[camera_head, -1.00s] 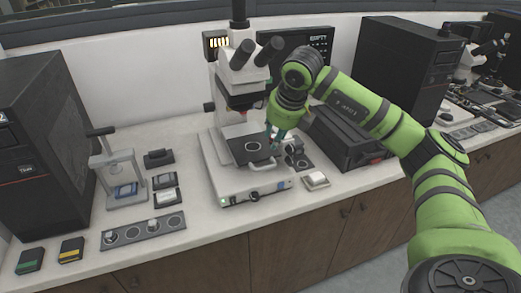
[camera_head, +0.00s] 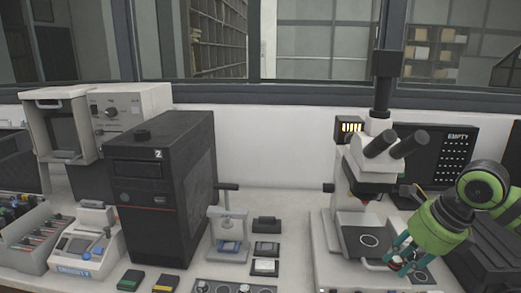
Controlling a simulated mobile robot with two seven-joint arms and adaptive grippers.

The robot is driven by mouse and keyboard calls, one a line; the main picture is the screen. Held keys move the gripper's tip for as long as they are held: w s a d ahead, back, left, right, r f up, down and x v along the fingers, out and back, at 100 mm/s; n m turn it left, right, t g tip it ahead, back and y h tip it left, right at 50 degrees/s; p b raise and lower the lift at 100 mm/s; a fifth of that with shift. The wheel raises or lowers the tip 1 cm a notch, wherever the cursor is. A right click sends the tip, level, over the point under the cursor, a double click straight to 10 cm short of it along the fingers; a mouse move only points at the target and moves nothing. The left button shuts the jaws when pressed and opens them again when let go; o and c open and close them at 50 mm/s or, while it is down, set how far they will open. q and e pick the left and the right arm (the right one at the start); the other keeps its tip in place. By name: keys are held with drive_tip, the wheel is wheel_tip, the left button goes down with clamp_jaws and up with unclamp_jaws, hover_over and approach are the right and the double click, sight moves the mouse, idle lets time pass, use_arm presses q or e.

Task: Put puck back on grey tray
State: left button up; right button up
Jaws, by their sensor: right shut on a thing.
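My right gripper (camera_head: 397,264) is at the right, beside the microscope's dark stage (camera_head: 368,243). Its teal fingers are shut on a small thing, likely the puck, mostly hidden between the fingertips. A grey tray (camera_head: 222,284) with round wells lies at the bottom edge, partly cut off. Small silvery pieces show in some of its wells. The right gripper is well to the right of this tray. My left gripper is not in view.
The white microscope (camera_head: 382,168) stands at right, close to my right arm. A small press (camera_head: 228,226) stands behind the tray, with small blocks (camera_head: 266,248) beside it. A tall black machine (camera_head: 165,185) stands left of the press. Green and yellow boxes (camera_head: 166,283) lie in front.

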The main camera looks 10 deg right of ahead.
drive_tip(key=s+a+f+n+g+h, duration=0.1)
drive_tip(key=s+a+f+n+g, duration=0.25)
drive_tip(key=n, duration=0.65)
drive_tip(key=s+a+f+n+g+h, duration=0.15)
drive_tip(key=a+f+n, duration=0.25)
drive_tip(key=a+n, duration=0.45)
drive_tip(key=s+a+f+n+g, duration=0.2)
drive_tip(key=a+f+n+g, duration=0.15)
drive_tip(key=n, duration=0.75)
drive_tip(key=w+d+r+m+t, duration=0.2)
drive_tip(key=d+m, duration=0.3)
drive_tip(key=m, duration=0.4)
drive_tip(key=w+d+r+m+t+y, duration=0.1)
drive_tip(key=d+r+m, duration=0.4)
drive_tip(key=m, duration=0.5)
drive_tip(key=w+d+r+m+t+y, duration=0.1)
drive_tip(key=w+d+r+m+t, duration=0.3)
drive_tip(key=m, duration=0.6)
drive_tip(key=shift+d+t+y, duration=0.25)
drive_tip(key=shift+d+t, duration=0.5)
drive_tip(key=d+r+m+h, duration=0.3)
drive_tip(key=d+m, duration=0.3)
drive_tip(key=m, duration=0.3)
drive_tip(key=shift+s+d+r+t, duration=0.2)
drive_tip(key=shift+d+r+t, duration=0.1)
drive_tip(key=shift+r, duration=0.55)
